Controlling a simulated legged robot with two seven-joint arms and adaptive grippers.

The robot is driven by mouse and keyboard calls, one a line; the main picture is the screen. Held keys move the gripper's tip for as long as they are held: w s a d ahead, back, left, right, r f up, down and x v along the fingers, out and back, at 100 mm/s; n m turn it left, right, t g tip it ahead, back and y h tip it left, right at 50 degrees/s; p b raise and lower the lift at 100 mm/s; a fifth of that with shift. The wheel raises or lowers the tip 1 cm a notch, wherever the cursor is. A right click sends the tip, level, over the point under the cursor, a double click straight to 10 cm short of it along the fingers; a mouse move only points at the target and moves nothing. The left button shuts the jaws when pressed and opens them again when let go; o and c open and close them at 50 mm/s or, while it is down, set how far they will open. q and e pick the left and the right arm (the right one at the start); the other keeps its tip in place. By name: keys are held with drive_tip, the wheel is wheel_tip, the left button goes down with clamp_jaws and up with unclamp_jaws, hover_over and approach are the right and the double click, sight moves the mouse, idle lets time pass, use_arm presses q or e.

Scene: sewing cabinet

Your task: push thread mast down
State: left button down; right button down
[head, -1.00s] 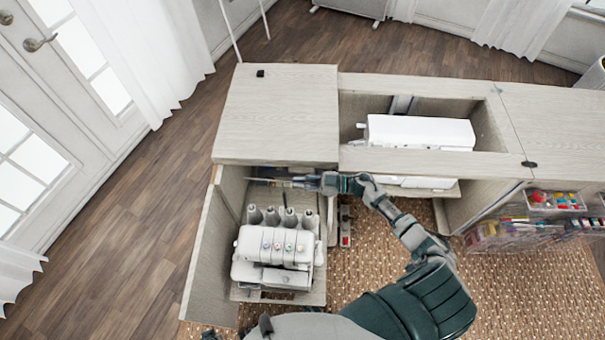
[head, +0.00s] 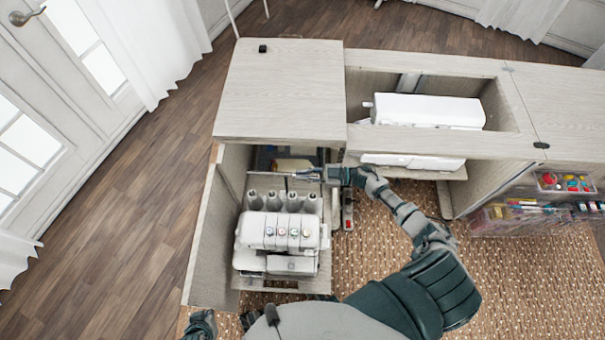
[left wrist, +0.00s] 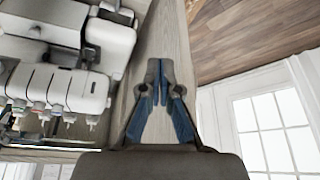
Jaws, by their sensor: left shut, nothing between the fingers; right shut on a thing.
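The white serger (head: 280,235) stands on a pull-out shelf inside the open left cabinet bay, with grey thread cones (head: 273,201) behind it. The thread mast (head: 270,174) is a thin bar running across just above and behind the cones. My right gripper (head: 312,174) reaches in from the right and is shut on the right part of the mast; its fingertips are small and hard to make out. My left gripper (left wrist: 160,80) is shut and empty in the left wrist view, over a pale wood panel beside the serger (left wrist: 55,90). In the head view, only part of my left arm shows at bottom left.
The cabinet's open door panel (head: 212,235) stands left of the serger. The cabinet top (head: 280,90) overhangs behind the mast. A white sewing machine (head: 425,110) sits in the right-hand well. Floor at left is free.

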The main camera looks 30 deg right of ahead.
drive_tip(key=shift+s+f, duration=0.15)
drive_tip(key=shift+f, duration=0.15)
drive_tip(key=c, duration=1.3)
unclamp_jaws()
drive_tip(key=shift+d, duration=0.1)
drive_tip(key=shift+o, duration=0.2)
drive_tip(key=shift+d, duration=0.1)
drive_tip(key=v, duration=1.2)
drive_tip(key=shift+d, duration=0.1)
